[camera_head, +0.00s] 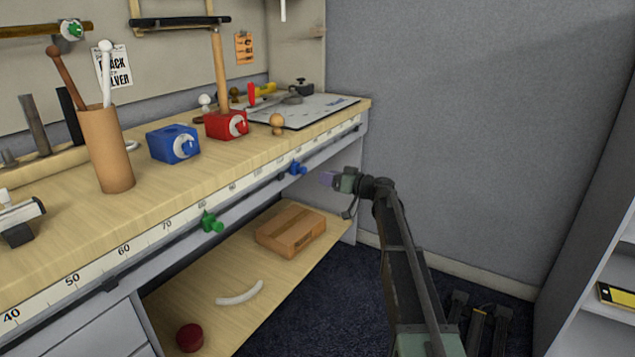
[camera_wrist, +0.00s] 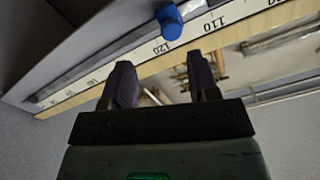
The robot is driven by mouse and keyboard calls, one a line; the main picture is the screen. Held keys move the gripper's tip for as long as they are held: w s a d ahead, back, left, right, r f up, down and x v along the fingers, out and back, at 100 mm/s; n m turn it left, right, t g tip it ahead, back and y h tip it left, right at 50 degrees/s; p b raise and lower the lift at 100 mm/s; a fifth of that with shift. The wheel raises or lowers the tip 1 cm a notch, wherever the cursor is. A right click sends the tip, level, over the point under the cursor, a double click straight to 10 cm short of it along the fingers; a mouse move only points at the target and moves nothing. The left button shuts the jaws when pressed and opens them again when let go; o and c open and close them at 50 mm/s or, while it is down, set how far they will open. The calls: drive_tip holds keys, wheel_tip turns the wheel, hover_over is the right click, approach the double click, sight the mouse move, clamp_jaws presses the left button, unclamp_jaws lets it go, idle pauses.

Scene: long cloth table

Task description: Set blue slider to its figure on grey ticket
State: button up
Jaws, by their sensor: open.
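The blue slider (camera_head: 298,168) sits on the rail along the table's front edge, toward the right end. I see no ticket that is clearly grey.
A green slider (camera_head: 212,222) sits further left on the same rail. The scale (camera_head: 125,250) runs along the table edge. A white ticket (camera_head: 112,68) and an orange ticket (camera_head: 244,48) hang at the back. A cardboard box (camera_head: 291,230) lies on the lower shelf.

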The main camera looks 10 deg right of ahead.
sight(306, 171)
drive_tip(key=shift+n, duration=0.6)
drive_tip(key=x, duration=0.7)
drive_tip(key=s+r+x, duration=0.1)
drive_tip(key=x, duration=0.2)
drive_tip(key=shift+w+a, duration=0.35)
drive_tip(key=shift+a, duration=0.35)
clamp_jaws()
drive_tip(key=shift+d, duration=0.1)
